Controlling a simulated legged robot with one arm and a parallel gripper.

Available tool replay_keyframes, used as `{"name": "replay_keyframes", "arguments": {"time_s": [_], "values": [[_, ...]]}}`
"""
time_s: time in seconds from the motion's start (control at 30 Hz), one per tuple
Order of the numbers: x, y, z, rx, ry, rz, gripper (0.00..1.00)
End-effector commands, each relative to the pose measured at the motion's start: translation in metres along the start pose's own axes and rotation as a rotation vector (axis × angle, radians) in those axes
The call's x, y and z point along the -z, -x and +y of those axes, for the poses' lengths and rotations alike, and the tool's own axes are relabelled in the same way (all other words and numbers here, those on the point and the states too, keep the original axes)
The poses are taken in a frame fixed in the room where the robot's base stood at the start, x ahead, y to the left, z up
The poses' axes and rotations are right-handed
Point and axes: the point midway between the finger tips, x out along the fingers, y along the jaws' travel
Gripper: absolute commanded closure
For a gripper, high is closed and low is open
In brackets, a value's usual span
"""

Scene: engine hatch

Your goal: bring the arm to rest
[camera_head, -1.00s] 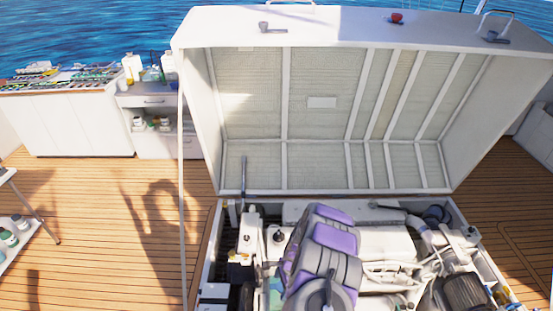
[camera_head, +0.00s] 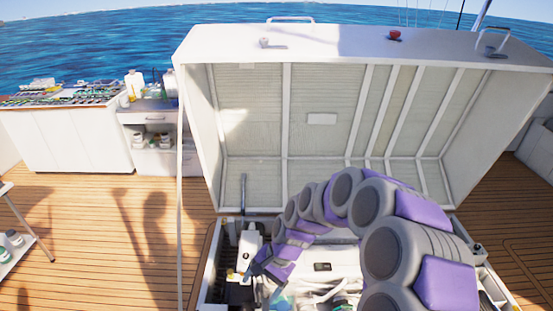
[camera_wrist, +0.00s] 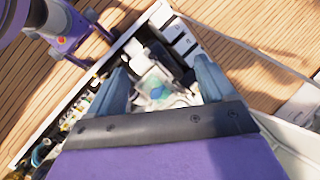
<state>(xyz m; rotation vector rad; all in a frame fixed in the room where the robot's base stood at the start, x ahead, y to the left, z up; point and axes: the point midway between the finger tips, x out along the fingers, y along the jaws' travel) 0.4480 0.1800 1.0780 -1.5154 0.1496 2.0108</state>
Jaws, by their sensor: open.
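My arm, purple and grey, arches from the bottom right of the head view over the engine bay (camera_head: 330,285). Its end reaches down to the left, where my gripper (camera_head: 254,272) is small and partly merged with the clutter. In the wrist view my gripper (camera_wrist: 163,72) shows two blue-grey fingers spread apart with nothing between them. The fingers point down into the bay. A white part with a teal and blue patch (camera_wrist: 157,92) lies below, between the fingers in the picture. Much of the engine is hidden behind my arm.
The raised hatch lid (camera_head: 320,118) stands open behind the bay, close behind my arm. A white counter (camera_head: 65,140) with tools and bottles stands at the left back. A small shelf table (camera_head: 25,230) is at the left edge. The wooden deck (camera_head: 110,230) between is clear.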

Motion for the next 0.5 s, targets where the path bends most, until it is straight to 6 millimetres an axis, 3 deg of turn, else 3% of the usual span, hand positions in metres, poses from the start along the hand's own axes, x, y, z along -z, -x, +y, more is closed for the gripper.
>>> {"name": "replay_keyframes", "arguments": {"time_s": [0.13,0.5], "values": [[-0.022,0.027,0.014,-0.022,0.099,0.013,0.17],[-0.074,0.077,0.071,-0.115,0.303,0.051,0.17]]}}
